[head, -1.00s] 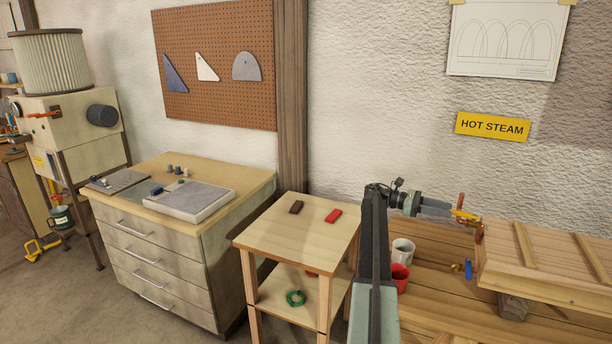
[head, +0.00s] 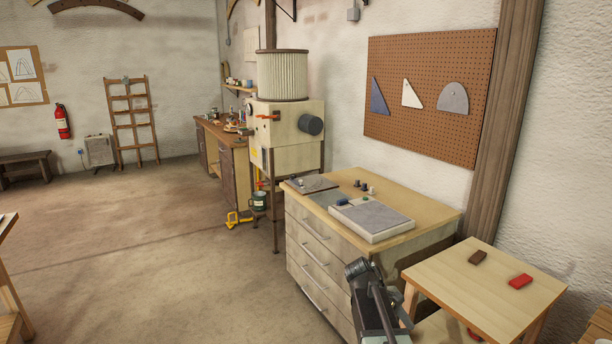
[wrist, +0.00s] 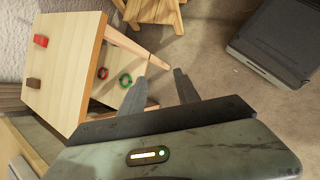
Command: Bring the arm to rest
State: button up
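My gripper (wrist: 159,73) shows in the wrist view. Its two grey fingers stand apart with nothing between them, only floor behind. In the head view my arm shows low in the middle as a short dark and grey length, in front of the drawer cabinet and left of the small wooden table (head: 455,290); the fingers cannot be made out there. In the wrist view the small table (wrist: 70,72) lies to the left of the fingers, apart from them.
A brown block (head: 477,257) and a red block (head: 520,281) lie on the small table. A green ring (wrist: 125,80) is on its lower shelf. The drawer cabinet (head: 320,270) stands close behind my arm. Open floor (head: 150,270) spreads to the left.

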jog(key=s+a+f+m+y, duration=0.1)
jog(key=s+a+m+y, duration=0.1)
jog(key=a, duration=0.4)
jog(key=s+a+f+m+t+y, duration=0.1)
jog(key=s+a+f+m+y, duration=0.1)
jog(key=a+m, duration=0.2)
jog(key=s+a+f+m+t+y, duration=0.1)
jog(key=s+a+m+y, duration=0.1)
jog(key=a, duration=0.5)
jog(key=shift+s+a+f+m+y, duration=0.25)
jog(key=shift+s+a+m+y, duration=0.1)
jog(key=shift+m+y, duration=0.35)
jog(key=shift+d, duration=0.2)
